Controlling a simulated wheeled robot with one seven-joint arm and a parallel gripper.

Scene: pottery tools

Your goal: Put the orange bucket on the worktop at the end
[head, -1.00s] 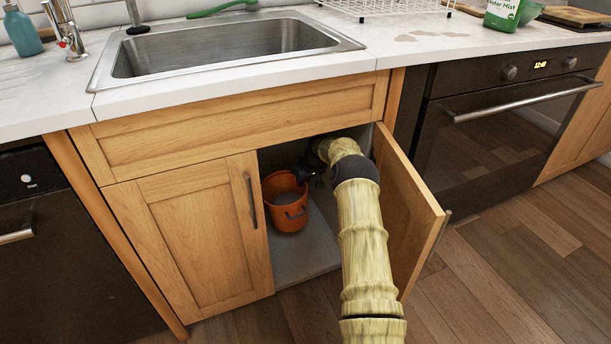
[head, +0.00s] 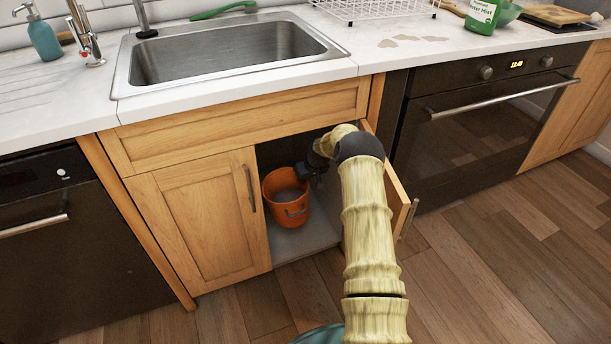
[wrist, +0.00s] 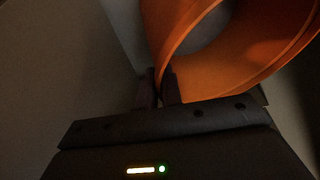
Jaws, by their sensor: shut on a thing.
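The orange bucket (head: 287,207) is in the open cupboard under the sink, upright, near the front of the cupboard floor. I cannot tell whether it touches the floor. My gripper (head: 306,172) is at the bucket's upper right rim. In the wrist view my gripper (wrist: 158,88) is shut on the rim, and the orange bucket (wrist: 190,45) fills the upper right. The worktop (head: 400,52) lies above, around the sink; its right end runs over the oven.
The right cupboard door (head: 398,195) stands open beside my arm; the left door (head: 200,215) is shut. Damp patches mark a bare stretch between sink and bottle.

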